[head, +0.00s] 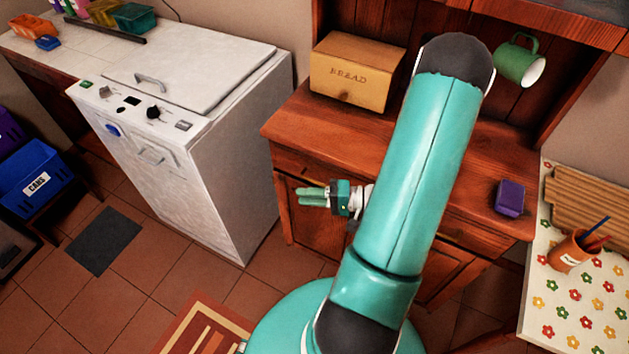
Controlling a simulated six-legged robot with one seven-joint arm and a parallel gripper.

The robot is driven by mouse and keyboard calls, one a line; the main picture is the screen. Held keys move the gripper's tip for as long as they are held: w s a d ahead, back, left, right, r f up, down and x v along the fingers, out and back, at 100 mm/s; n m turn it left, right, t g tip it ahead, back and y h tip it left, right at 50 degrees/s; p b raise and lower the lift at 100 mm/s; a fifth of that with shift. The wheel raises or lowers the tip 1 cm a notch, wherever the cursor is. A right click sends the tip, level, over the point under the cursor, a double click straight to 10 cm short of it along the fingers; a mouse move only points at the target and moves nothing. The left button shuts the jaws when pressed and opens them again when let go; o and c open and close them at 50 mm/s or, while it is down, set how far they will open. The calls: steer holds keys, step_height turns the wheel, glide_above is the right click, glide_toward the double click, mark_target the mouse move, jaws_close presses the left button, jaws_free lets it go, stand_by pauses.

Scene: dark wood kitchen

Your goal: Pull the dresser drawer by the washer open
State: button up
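The red-brown wooden dresser (290,125) stands right of the white washer (200,165). Its left drawer front (293,163) is a narrow band under the top board, nearest the washer, and looks closed. Part of it is hidden behind my gripper and arm. My gripper (305,196) is in front of the dresser, just below that drawer band in the picture, with its teal fingers pointing left. It holds nothing that I can see. The fingers look close together, but the gap between them is too small to judge. I cannot tell whether they touch the dresser.
On the dresser top are a bread box (358,70) and a purple box (509,198). A green mug (519,60) hangs above. A flowered table (560,300) is at the right. Tiled floor (275,268) is clear between washer and rug (205,330). A blue bin (38,180) stands left.

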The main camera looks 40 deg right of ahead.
mark_target(316, 181)
steer(key=s+d+f+m+t+h, duration=0.6)
steer(key=d+f+m+h, duration=0.25)
steer(key=f+h, duration=0.3)
steer(key=shift+n+h, duration=0.25)
steer(key=shift+n, duration=0.1)
steer(key=w, duration=0.4)
steer(key=w+r, duration=0.1)
steer(key=w, duration=0.4)
steer(key=w+d, duration=0.1)
steer(key=w, duration=0.3)
steer(key=shift+w+r, duration=0.3)
steer(key=shift+r, duration=0.05)
jaws_close()
